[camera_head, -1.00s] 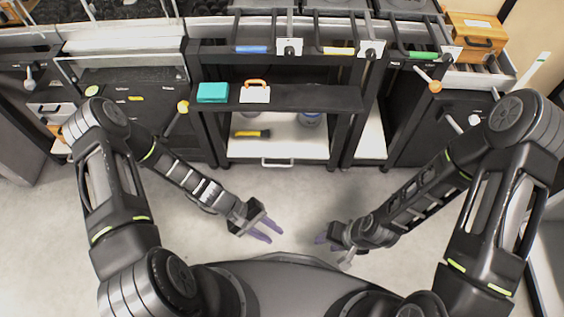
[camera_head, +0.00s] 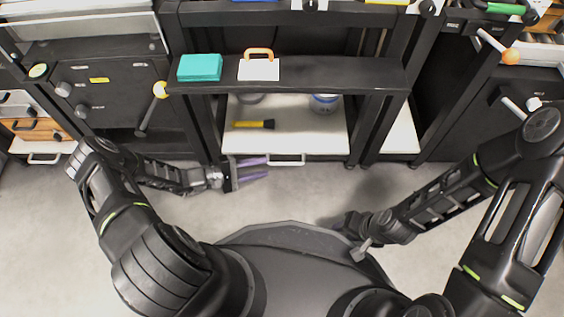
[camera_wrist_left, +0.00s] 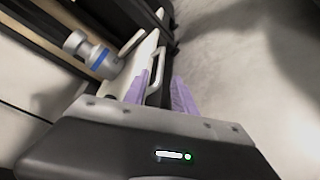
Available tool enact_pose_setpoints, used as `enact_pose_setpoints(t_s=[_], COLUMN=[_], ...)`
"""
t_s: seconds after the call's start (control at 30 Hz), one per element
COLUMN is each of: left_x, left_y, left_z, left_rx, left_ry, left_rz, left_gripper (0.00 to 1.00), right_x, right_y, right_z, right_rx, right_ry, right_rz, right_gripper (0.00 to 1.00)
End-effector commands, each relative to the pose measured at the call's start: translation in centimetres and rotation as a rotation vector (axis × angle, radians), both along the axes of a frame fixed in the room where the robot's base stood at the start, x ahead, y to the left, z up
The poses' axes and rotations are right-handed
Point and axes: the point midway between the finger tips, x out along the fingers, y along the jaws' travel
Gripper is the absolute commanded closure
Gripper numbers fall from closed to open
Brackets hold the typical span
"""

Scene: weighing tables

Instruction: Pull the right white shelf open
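The right white shelf (camera_head: 300,139) is the low white board under the middle black table, with a white bar handle (camera_head: 287,161) on its front edge. In the left wrist view the handle (camera_wrist_left: 155,74) shows ahead, between the lines of my two purple fingers. My left gripper (camera_head: 263,168) is open, its fingertips just left of the handle in the head view; contact cannot be told. My right gripper (camera_head: 336,223) hangs over the floor at lower right, well apart from the shelf; its fingers are mostly hidden.
On the shelf lie a yellow-and-black tool (camera_head: 254,124) and a blue-banded container (camera_head: 324,104). Above, the black table ledge (camera_head: 330,74) carries a teal box (camera_head: 200,67) and an orange-handled white item (camera_head: 259,68). The floor (camera_head: 300,195) before the shelf is clear.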

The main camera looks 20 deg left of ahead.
Motion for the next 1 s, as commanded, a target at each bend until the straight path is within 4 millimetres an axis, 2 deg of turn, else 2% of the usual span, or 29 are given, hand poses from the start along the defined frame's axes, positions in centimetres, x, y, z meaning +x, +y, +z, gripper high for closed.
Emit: enact_pose_setpoints(t_s=[0.17, 0.6, 1.0], left_x=[0.5, 3.8, 4.2], left_y=[-0.8, -5.8, -6.4], left_z=[-0.3, -1.8, -1.7], left_rx=[-0.002, 0.0, 0.0], left_ry=[0.0, 0.001, 0.002], left_rz=[-0.002, -0.004, -0.002], left_gripper=[0.68, 0.68, 0.69], right_x=[0.0, 0.4, 0.4], right_y=[0.0, -0.1, -0.1], right_z=[-0.4, -2.4, -2.4], right_rx=[0.001, 0.005, 0.005], right_ry=[0.0, -0.001, -0.002], right_rz=[0.0, -0.002, -0.002], right_gripper=[0.64, 0.64, 0.64])
